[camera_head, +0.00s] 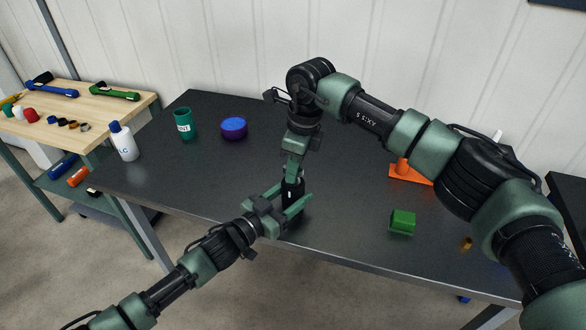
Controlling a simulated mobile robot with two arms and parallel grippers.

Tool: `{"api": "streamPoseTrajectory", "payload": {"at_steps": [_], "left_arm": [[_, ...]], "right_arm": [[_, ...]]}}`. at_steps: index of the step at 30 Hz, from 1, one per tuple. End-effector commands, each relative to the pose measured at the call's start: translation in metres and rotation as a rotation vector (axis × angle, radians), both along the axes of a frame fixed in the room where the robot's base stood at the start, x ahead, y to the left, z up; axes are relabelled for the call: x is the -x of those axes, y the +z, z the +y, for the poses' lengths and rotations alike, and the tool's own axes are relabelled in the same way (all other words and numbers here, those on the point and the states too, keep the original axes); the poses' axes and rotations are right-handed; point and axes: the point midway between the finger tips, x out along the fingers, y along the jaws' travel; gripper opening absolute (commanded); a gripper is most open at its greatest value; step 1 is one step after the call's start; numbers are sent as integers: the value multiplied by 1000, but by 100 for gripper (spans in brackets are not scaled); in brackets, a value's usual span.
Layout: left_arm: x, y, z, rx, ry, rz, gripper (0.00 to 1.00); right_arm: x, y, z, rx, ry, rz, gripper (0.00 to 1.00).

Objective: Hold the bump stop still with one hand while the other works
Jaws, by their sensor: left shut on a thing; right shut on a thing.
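The bump stop appears to be the small black upright piece (291,192) near the front edge of the dark table, mostly hidden by my grippers. My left gripper (297,199) comes in from the lower left and is shut around its lower part. My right gripper (293,175) points down from above and is shut at its top. The exact contact of the fingers is partly hidden.
A wooden bench (105,116) with tools stands left.

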Motion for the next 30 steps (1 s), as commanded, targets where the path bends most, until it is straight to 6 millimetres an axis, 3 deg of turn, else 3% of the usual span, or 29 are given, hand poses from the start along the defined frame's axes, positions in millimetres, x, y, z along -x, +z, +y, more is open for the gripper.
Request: {"api": "streamPoseTrajectory", "payload": {"at_steps": [20,21,23,30], "left_arm": [[0,-1,0,-1,0,1,5],[0,-1,0,-1,0,1,5],[0,-1,0,-1,0,1,5],[0,-1,0,-1,0,1,5]], "right_arm": [[-1,1,0,0,999,-1,0],[-1,1,0,-1,1001,-2,20],[-1,1,0,0,999,-2,36],[0,0,0,-1,998,-1,37]]}}
